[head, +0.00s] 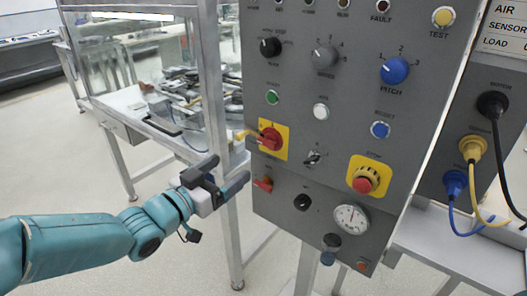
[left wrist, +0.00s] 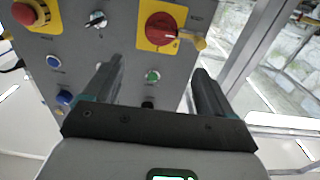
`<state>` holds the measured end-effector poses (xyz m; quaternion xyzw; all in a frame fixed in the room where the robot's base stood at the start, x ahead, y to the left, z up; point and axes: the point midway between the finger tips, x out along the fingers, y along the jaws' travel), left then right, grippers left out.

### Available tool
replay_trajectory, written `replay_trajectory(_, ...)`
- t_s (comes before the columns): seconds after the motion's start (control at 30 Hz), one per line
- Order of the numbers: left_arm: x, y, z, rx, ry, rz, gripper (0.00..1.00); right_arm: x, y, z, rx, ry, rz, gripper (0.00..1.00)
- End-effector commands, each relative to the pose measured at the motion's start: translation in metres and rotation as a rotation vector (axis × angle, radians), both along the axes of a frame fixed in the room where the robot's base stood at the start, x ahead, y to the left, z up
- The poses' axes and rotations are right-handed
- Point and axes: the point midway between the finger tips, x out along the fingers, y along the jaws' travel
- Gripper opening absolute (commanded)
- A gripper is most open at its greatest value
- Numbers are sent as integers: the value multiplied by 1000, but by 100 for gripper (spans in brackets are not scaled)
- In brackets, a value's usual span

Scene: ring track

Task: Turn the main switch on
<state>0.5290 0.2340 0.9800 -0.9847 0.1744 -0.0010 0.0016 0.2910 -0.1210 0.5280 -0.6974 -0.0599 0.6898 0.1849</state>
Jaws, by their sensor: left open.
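The main switch looks to be the red rotary knob (head: 270,138) on a yellow plate (head: 281,152), at the left of the grey control panel. A small yellow piece (head: 244,134) sticks out to its left. The knob also shows at the top of the left wrist view (left wrist: 161,29), with the yellow piece (left wrist: 192,41) beside it. My left gripper (head: 229,172) is open and empty, below and left of the knob and apart from it. In the left wrist view its two fingers point toward the panel, with nothing between them. My right gripper is out of view.
A mushroom button (head: 366,180), a gauge (head: 352,218) and a blue dial (head: 394,70) are on the panel (head: 337,112). A glass-walled metal frame (head: 213,80) stands left of the panel.

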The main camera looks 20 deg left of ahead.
Motion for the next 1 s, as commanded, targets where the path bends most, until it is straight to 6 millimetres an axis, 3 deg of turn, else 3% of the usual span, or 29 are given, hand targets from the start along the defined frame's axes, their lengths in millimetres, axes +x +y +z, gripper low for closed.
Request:
replay_trajectory(0.5,103,-38,-1,-1,4,-1,85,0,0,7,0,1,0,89)
replay_trajectory(0.7,123,-46,-1,-1,4,1,85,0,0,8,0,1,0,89)
replay_trajectory(1.0,129,-48,-1,-1,4,2,85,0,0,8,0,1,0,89)
